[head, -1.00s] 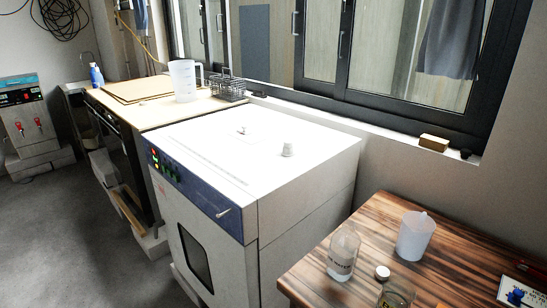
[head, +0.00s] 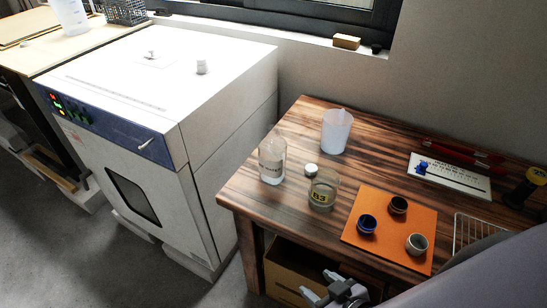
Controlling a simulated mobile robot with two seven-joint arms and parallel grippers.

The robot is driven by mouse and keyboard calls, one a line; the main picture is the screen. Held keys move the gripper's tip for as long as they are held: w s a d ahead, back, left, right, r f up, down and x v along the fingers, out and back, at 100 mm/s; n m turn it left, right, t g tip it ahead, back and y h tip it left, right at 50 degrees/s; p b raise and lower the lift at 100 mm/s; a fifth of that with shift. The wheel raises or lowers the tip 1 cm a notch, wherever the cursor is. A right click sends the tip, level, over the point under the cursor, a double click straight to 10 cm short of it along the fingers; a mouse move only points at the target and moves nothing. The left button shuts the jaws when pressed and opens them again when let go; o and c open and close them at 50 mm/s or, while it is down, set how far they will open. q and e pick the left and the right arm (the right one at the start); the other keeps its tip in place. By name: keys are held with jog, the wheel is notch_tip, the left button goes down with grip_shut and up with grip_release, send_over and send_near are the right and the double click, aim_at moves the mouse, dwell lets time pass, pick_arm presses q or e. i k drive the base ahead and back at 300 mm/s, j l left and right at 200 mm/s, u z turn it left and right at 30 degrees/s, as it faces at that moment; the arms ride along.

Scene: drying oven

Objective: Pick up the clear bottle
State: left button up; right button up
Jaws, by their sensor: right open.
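The clear bottle (head: 272,162) stands upright near the left edge of the wooden table (head: 290,130). It is see-through, with a dark printed label, and nothing covers it. My right gripper (head: 316,284) is at the bottom edge of the head view, in front of the table and well apart from the bottle. Its jaws are open and appear empty. Part of it is cut off by the frame. My left gripper is not in view.
Close to the bottle are a white cap (head: 312,170), a glass beaker marked B3 (head: 322,192) and a white plastic beaker (head: 336,130). An orange mat (head: 377,242) carries three small cups. The white oven (head: 150,90) stands left. A cardboard box (head: 290,278) is under the table.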

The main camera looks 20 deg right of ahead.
aim_at(272, 149)
jog(key=k, duration=0.4)
jog(key=j+z, duration=0.15)
jog(key=z, duration=0.2)
jog(key=i+j+z, duration=0.1)
jog(key=z, duration=0.25)
jog(key=i+j+z, duration=0.15)
jog(key=j, duration=0.25)
jog(key=j+z, duration=0.15)
jog(key=j, duration=0.2)
jog(key=i+j, duration=0.15)
jog(key=j, duration=0.3)
jog(key=i+j+z, duration=0.1)
jog(key=j, duration=0.4)
jog(key=i+j, duration=0.15)
jog(key=j, duration=0.3)
jog(key=i+j, duration=0.1)
jog(key=j, duration=0.4)
jog(key=z, duration=0.05)
